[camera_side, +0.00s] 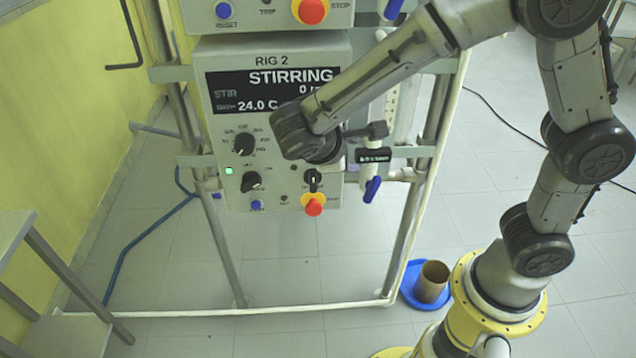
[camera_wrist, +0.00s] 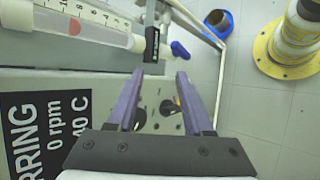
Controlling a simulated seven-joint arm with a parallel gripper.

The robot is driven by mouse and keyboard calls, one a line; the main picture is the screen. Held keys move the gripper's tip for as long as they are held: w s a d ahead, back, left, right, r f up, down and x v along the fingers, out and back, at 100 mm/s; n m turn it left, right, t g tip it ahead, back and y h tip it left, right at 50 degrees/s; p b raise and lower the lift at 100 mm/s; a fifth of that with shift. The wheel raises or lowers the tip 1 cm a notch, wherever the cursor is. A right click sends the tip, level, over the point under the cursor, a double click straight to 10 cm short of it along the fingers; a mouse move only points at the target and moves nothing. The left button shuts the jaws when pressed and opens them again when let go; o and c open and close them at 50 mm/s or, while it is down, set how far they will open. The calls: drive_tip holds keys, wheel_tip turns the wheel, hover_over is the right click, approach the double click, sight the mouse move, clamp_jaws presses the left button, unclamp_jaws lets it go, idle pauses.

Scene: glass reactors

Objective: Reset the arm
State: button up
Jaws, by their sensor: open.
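My gripper (camera_wrist: 161,75) shows in the wrist view with its two purple fingers apart and nothing between them. In the side view my arm reaches in front of the RIG 2 control box (camera_side: 222,130), and its wrist covers part of the panel; the fingers are hard to make out there. The box has a dark display (camera_side: 235,92) reading STIRRING and 24.0 C, black knobs (camera_side: 244,145), a lit green lamp (camera_side: 229,170) and a red stop button (camera_side: 314,207). In the wrist view the panel (camera_wrist: 40,125) lies below and between the fingers.
A valve with a blue handle (camera_side: 372,189) sits right of the box, close to my wrist. A glass tube with reddish liquid (camera_wrist: 75,28) is at upper left in the wrist view. Metal frame posts (camera_side: 405,240) flank the box. A brown cup (camera_side: 432,281) stands in a blue dish (camera_side: 410,290) on the floor.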

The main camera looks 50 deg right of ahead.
drive_tip(key=s+d+r+m+t+y, duration=0.1)
drive_tip(key=s+r+m+t+y, duration=0.1)
drive_tip(key=s, duration=0.6)
drive_tip(key=s+d+r+m+t+y, duration=0.1)
drive_tip(key=s+d+r+m+y, duration=0.1)
drive_tip(key=s+m+y, duration=0.3)
drive_tip(key=s+r+y, duration=0.1)
drive_tip(key=s+y, duration=0.1)
drive_tip(key=s, duration=0.1)
drive_tip(key=shift+d+r+t+y, duration=0.25)
drive_tip(key=shift+r+t+y, duration=0.05)
drive_tip(key=shift+r+t, duration=0.1)
